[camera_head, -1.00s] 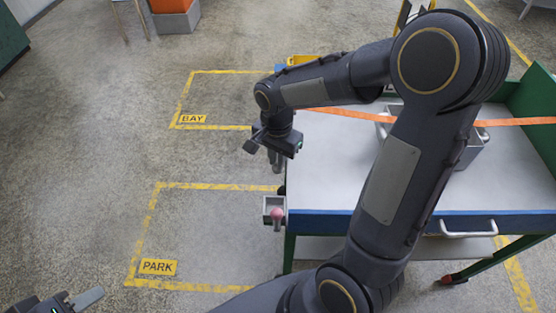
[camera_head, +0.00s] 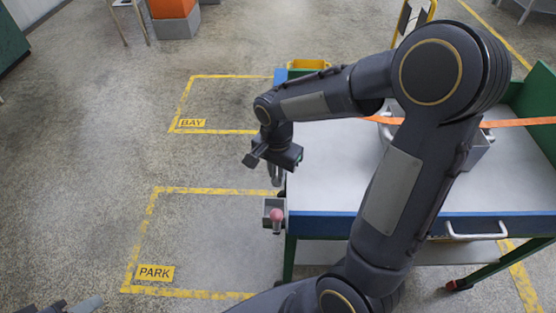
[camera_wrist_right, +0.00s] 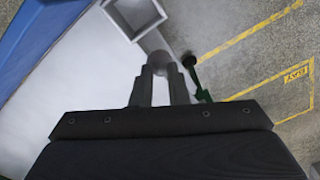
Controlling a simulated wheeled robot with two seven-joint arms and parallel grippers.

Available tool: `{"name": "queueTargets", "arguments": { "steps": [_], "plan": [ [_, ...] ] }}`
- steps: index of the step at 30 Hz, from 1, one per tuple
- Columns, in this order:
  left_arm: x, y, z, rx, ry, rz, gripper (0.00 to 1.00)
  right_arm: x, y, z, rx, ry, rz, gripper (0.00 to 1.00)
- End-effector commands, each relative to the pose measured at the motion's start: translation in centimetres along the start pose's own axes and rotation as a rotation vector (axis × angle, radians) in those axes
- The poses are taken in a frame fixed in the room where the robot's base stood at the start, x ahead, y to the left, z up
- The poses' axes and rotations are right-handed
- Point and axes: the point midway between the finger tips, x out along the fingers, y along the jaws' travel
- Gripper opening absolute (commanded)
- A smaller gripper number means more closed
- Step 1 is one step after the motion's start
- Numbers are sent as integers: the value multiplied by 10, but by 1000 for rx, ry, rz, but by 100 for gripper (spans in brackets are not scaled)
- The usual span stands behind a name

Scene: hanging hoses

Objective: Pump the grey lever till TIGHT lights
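A small grey box (camera_head: 269,204) sits at the near left corner of the cart, with a pinkish round knob (camera_head: 277,214) at its front. My right gripper (camera_head: 275,182) points down just above the knob, fingers a little apart. In the wrist view a dull round knob (camera_wrist_right: 160,60) shows at the tips of my right gripper (camera_wrist_right: 162,68), beside a pale open box (camera_wrist_right: 135,14). I cannot tell whether the fingers touch it. No lever shaft shows clearly, and no TIGHT light is seen. My left gripper (camera_head: 82,305) is mostly cut off at the bottom left.
The cart top (camera_head: 330,170) has a blue front edge and a white handle (camera_head: 474,232). An orange strap (camera_head: 515,123) crosses it over a grey block (camera_head: 478,152). Yellow floor outlines marked BAY (camera_head: 192,123) and PARK (camera_head: 155,272) lie left, with clear floor.

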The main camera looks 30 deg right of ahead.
Motion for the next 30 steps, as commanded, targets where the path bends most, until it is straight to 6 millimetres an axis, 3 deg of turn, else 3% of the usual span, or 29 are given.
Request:
{"name": "queueTargets", "arguments": {
  "steps": [5,17,27,30],
  "plan": [
    [11,-5,6,0,0,0,36,15,1,2,0,1,-1,13],
    [11,-5,6,0,0,0,36,16,2,3,1,0,0,13],
    [27,-12,14,0,0,0,36,38,2,3,1,0,1,13],
    [23,-10,12,0,0,0,36,32,2,3,1,0,1,13]
  ]
}}
